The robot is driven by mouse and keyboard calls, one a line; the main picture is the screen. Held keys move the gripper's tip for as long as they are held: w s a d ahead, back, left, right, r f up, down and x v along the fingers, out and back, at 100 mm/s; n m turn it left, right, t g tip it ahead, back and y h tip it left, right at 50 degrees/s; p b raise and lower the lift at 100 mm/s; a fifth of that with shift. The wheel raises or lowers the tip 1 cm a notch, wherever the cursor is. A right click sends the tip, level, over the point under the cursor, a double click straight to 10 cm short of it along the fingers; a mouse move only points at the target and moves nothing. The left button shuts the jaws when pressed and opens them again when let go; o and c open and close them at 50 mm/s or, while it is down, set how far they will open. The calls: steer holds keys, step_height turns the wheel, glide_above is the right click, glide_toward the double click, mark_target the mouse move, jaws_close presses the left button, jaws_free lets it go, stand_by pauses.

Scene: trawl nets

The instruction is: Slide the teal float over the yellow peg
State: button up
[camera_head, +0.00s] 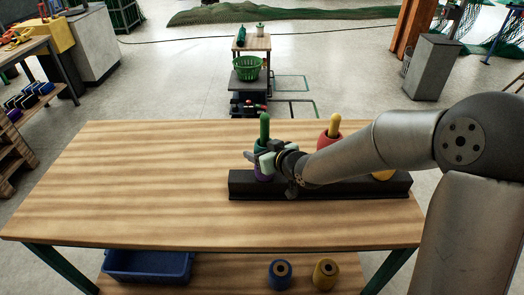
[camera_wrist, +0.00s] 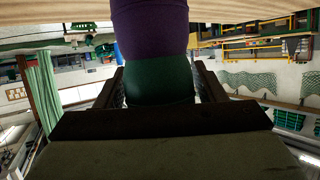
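The teal float (camera_head: 261,144) is around the green peg (camera_head: 264,124), directly above a purple float (camera_head: 263,176). My gripper (camera_head: 262,158) is at the teal float, partly hiding it. In the wrist view the teal float (camera_wrist: 160,83) lies between the two fingers, with the purple float (camera_wrist: 150,30) against it. The fingers are close along both its sides; I cannot tell whether they press on it. The yellow peg (camera_head: 335,121) stands to the right, with a red float (camera_head: 324,139) around its lower part. My arm hides part of that float.
The pegs stand on a long black base (camera_head: 330,190) on the wooden table (camera_head: 130,180). A yellow float (camera_head: 384,175) shows partly behind my arm at right. The table's left half is clear. Below are a blue bin (camera_head: 148,266), a blue float (camera_head: 280,275) and another yellow float (camera_head: 325,275).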

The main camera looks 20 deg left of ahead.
steer(key=c, duration=0.6)
steer(key=shift+c, duration=0.2)
steer(key=shift+r, duration=0.15)
step_height(320, 180, up, 17)
steer(key=p, duration=1.5)
steer(key=shift+r, duration=0.15)
